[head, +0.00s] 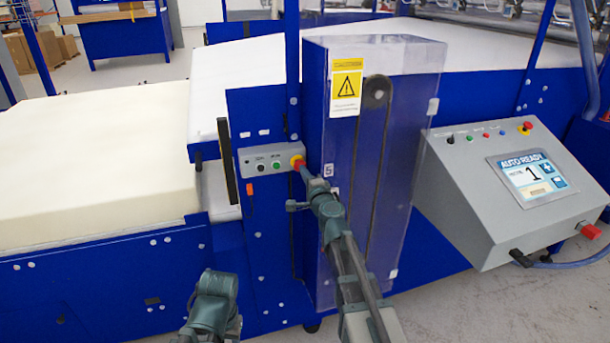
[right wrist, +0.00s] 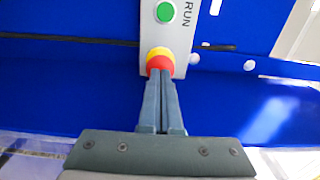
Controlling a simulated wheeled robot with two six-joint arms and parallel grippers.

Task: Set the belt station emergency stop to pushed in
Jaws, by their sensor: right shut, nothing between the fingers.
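The belt station emergency stop (head: 297,161) is a red button on a yellow base at the right end of a small grey button box (head: 262,160). In the right wrist view, the emergency stop (right wrist: 160,61) sits directly ahead of my right gripper (right wrist: 160,78). The right gripper (head: 304,170) is shut and empty, with its fingertips at the red button's face. They look to be touching it, but the exact contact is hard to tell. How far the button is pressed cannot be seen. My left arm shows at the bottom; its fingers are not visible.
A green button (right wrist: 165,12) sits beside the stop on the same box. A clear guard (head: 410,150) with a warning label stands just right of it. A grey control console (head: 480,190) with a screen stands further right. A foam block (head: 90,160) lies at left.

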